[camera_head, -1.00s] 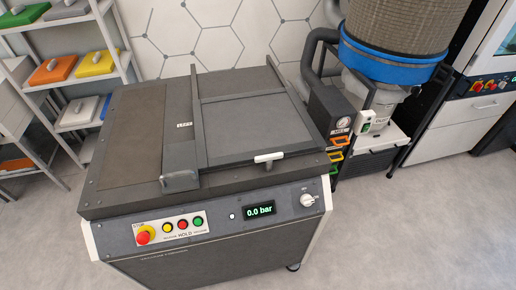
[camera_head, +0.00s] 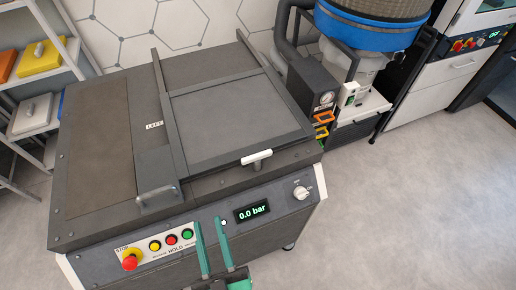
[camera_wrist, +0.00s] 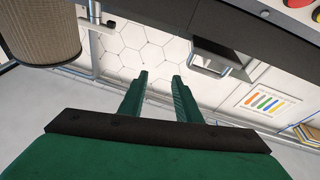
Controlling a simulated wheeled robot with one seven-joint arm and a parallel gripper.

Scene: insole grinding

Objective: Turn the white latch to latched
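The white latch (camera_head: 257,157) is a small white bar on a short stem. It sits at the front edge of the grey framed lid (camera_head: 225,115) on top of the machine, right of centre, and lies nearly crosswise in the head view. My gripper (camera_head: 209,222) has green fingers and is in front of the machine's front panel, below and left of the latch and apart from it. The wrist view also shows my gripper (camera_wrist: 160,75), with its fingers apart and nothing between them. I cannot make out the latch in the wrist view.
The front panel carries a red stop button (camera_head: 130,262), coloured buttons, a display (camera_head: 252,211) reading 0.0 bar and a white knob (camera_head: 300,192). A metal handle (camera_head: 158,195) stands at the top's front left. A blue-banded dust collector (camera_head: 365,30) stands at the back right.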

